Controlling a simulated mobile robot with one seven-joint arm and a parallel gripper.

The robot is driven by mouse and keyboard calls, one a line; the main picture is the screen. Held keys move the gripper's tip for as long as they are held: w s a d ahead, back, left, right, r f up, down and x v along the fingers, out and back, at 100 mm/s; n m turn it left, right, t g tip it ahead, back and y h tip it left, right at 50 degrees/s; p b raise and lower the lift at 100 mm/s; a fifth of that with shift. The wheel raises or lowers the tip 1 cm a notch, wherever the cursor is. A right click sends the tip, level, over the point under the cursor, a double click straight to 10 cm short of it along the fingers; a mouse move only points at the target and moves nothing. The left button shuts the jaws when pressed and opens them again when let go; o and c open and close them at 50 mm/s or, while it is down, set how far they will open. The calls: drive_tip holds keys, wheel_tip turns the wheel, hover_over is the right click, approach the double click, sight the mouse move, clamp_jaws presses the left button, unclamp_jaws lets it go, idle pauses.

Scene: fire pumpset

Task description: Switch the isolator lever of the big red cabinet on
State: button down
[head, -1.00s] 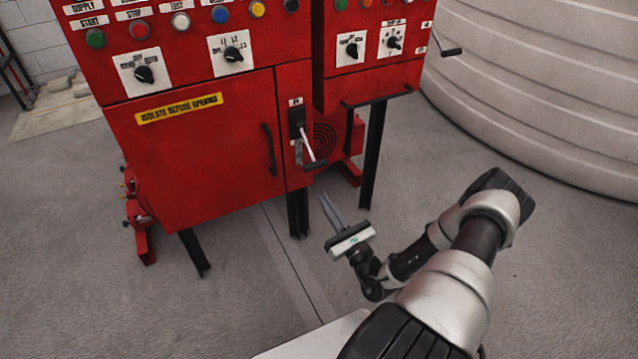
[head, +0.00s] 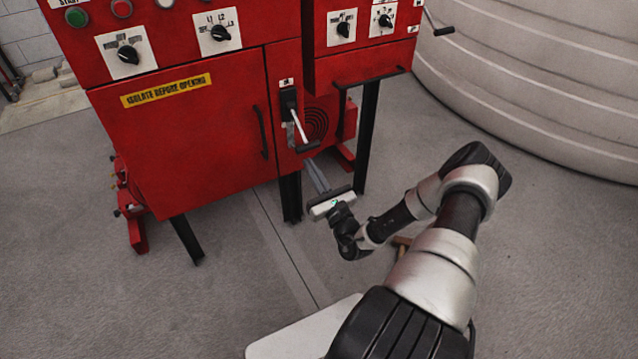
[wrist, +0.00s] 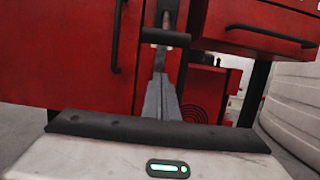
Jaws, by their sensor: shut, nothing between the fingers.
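The big red cabinet (head: 190,140) stands on black legs, with a yellow label on its door. Its isolator lever (head: 299,127) is on the narrow panel right of the door. The lever slants down and outward from a black housing and ends in a dark crossbar handle (head: 307,147). My gripper (head: 314,164) is shut and empty, its fingertips just below the handle in the head view. In the wrist view the fingers (wrist: 160,80) point up toward the dark handle (wrist: 166,38). I cannot tell whether they touch it.
A black door handle (head: 261,132) is left of the lever. A smaller red cabinet (head: 362,55) with a black rail (head: 370,77) sits to the right, and a large pale ribbed tank (head: 540,90) stands beyond it.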

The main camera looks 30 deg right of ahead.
sight(301, 132)
wheel_tip(301, 132, up, 4)
idle(0.5)
